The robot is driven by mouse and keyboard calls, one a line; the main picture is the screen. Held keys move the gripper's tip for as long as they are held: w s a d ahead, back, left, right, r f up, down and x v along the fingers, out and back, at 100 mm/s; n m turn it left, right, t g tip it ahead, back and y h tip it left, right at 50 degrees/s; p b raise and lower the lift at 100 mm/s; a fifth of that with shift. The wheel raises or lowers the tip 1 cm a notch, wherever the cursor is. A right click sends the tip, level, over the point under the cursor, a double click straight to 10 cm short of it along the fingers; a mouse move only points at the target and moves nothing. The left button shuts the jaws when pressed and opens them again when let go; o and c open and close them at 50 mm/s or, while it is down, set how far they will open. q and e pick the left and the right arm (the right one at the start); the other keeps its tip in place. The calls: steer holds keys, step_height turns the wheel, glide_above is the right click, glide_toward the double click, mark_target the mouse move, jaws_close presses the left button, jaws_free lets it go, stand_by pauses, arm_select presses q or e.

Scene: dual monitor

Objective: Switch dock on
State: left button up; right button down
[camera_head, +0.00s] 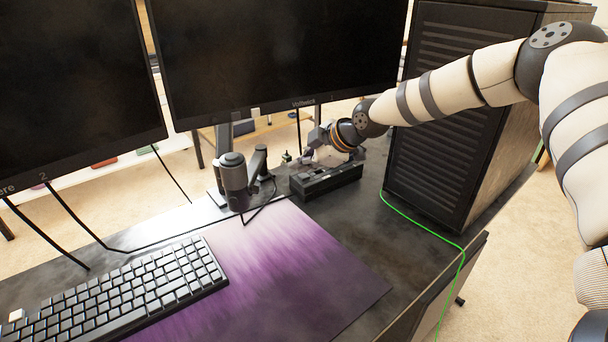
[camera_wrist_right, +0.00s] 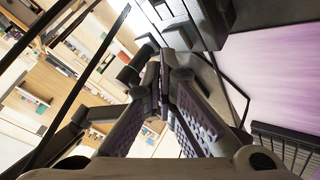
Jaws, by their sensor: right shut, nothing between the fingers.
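The dock (camera_head: 328,182) is a low black box on the desk, behind the purple mat and left of the computer tower. In the right wrist view, a dark slotted block at the top looks like the dock (camera_wrist_right: 208,22). My right gripper (camera_head: 300,157) is at the back left of the dock, close above it. Its fingertips meet in the right wrist view (camera_wrist_right: 162,78), shut and empty. I cannot tell whether they touch the dock. The dock's switch cannot be made out. My left gripper is out of view.
Two dark monitors (camera_head: 280,50) stand behind. A microphone (camera_head: 234,178) stands just left of the dock. The black tower (camera_head: 440,130) is close on the right, with a green cable (camera_head: 425,228) before it. A keyboard (camera_head: 120,295) lies front left. The purple mat (camera_head: 290,275) is clear.

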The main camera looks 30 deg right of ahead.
mark_target(302, 177)
stand_by(0.4)
steer(key=shift+f, duration=0.5)
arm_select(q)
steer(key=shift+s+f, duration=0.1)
arm_select(e)
steer(key=shift+r, duration=0.1)
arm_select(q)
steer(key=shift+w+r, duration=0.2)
arm_select(e)
steer(key=shift+r, duration=0.4)
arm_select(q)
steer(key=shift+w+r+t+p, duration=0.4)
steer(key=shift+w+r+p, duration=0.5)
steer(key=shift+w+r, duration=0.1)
arm_select(e)
step_height(302, 177, up, 6)
